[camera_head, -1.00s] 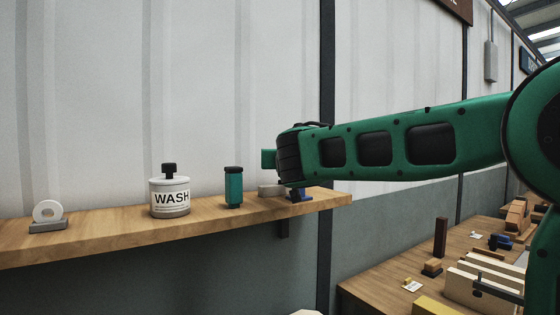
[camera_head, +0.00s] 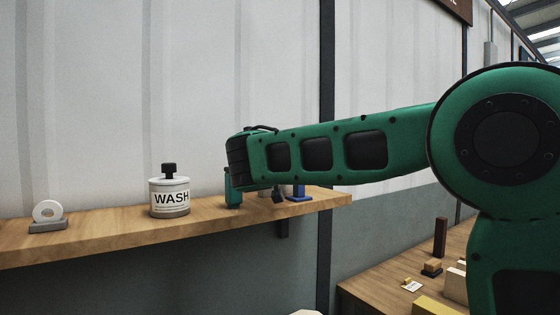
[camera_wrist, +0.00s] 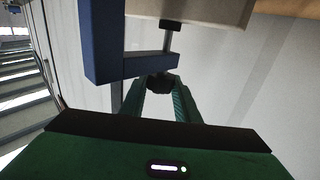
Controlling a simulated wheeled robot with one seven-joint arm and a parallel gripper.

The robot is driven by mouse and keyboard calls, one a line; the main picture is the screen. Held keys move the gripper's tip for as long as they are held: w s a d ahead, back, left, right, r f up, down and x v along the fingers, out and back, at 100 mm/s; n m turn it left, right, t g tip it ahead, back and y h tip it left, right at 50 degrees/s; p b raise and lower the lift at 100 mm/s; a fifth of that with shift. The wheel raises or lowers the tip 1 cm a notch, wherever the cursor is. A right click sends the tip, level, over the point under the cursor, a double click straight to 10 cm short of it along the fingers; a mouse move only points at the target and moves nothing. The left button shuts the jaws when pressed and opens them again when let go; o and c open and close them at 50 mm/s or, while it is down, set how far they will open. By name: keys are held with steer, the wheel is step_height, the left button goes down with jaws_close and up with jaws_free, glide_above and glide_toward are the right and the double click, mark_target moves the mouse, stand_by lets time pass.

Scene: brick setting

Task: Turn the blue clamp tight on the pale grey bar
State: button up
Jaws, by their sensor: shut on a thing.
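The blue clamp (camera_wrist: 100,45) fills the upper left of the wrist view, its lower arm reaching right. Its thin screw (camera_wrist: 169,40) ends in a dark pad (camera_wrist: 171,24) at the lower edge of the pale grey bar (camera_wrist: 205,10); I cannot tell if they touch. My gripper (camera_wrist: 160,88) has its teal fingers closed on the dark knob (camera_wrist: 157,82) of the clamp, just below its lower arm. In the head view the blue clamp (camera_head: 300,194) shows on the shelf's right end. The bar there is mostly hidden by my arm, as are my fingers.
A workbench (camera_head: 375,285) with blocks stands at lower right. Space above the shelf's left is clear.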

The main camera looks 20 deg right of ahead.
steer(key=o, duration=1.1)
steer(key=shift+c, duration=0.2)
steer(key=v, duration=1)
steer(key=shift+s, duration=0.3)
steer(key=shift+a, duration=0.1)
